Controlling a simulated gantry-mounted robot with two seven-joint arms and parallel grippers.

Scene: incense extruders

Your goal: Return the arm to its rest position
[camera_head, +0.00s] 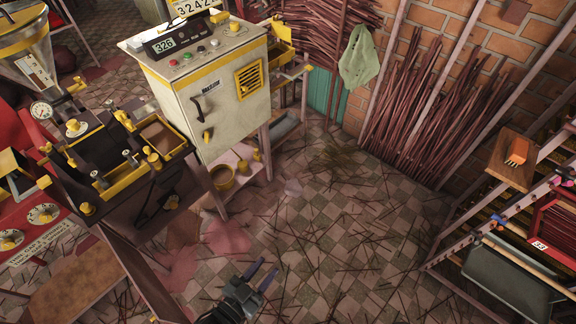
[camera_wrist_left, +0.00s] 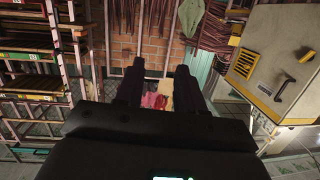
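My left gripper (camera_head: 264,270) is at the bottom centre of the head view, over the tiled floor (camera_head: 340,215). Its two dark fingers are spread apart with nothing between them. In the left wrist view the gripper (camera_wrist_left: 159,67) also shows its fingers apart and empty, with the brick wall and some red and yellow items in the background beyond. The gripper touches nothing that I can see. My right gripper is not in view.
The extruder machine (camera_head: 95,180) stands at left, beside a cream control cabinet (camera_head: 225,110). A storage rack (camera_head: 500,250) is at right. Bundled sticks (camera_head: 425,115) and a green cloth (camera_head: 359,57) are at the back. The middle floor is open, with scattered sticks.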

